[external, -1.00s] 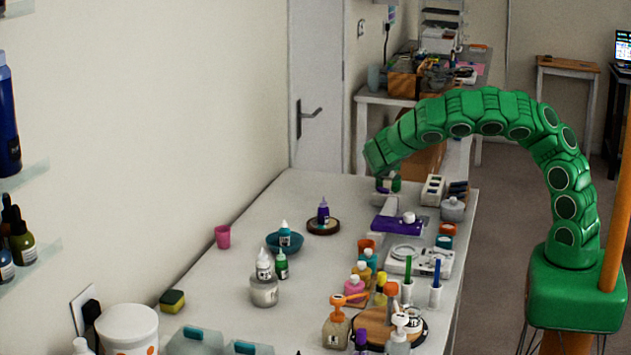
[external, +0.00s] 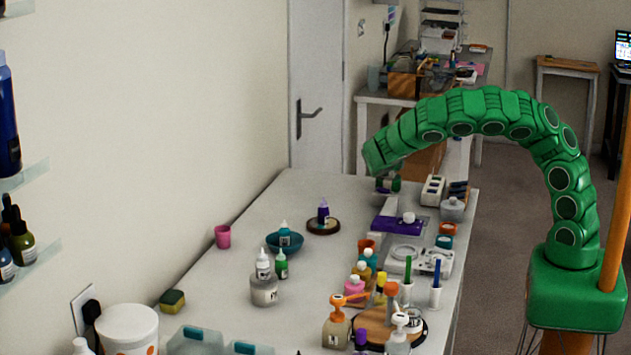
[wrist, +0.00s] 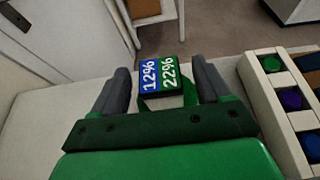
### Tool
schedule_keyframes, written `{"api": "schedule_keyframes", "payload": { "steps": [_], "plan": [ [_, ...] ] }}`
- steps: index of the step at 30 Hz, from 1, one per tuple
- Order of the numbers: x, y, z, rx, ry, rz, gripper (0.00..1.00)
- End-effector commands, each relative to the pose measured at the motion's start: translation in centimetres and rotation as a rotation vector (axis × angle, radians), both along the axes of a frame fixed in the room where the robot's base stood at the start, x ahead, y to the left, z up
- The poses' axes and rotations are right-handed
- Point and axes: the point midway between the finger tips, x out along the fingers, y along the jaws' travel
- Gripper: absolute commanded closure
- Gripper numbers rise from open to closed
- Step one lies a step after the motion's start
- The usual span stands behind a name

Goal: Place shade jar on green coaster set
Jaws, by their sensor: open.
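My gripper (wrist: 162,88) is open, its two grey fingers apart, low over the far end of the white table. In the external view the green arm's tip (external: 376,158) hides most of it. I cannot tell whether either is touched. A grey lidded jar (external: 452,209) stands at the table's right edge; I cannot tell whether it is the shade jar. I cannot clearly pick out the green coaster set.
A white holder (wrist: 270,120) with green, purple and blue round pieces stands right of the gripper. A purple bottle (external: 323,212) stands on a dark round board (external: 330,229). Several bottles crowd the near right. The table's left far part is clear; the wall is left.

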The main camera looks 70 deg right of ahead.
Motion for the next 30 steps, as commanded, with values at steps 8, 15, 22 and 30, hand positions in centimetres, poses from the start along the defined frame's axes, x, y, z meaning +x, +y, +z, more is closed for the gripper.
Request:
{"api": "schedule_keyframes", "payload": {
  "steps": [8,15,22,30],
  "plan": [
    [0.1,3.8,1.5,-0.001,0.0,0.003,0.23],
    [0.1,6.9,2.9,0.0,-0.001,0.003,0.23],
    [0.0,8.9,3.8,-0.001,-0.001,0.001,0.23],
    [0.0,9.5,4.0,-0.002,0.0,0.0,0.23]
  ]
}}
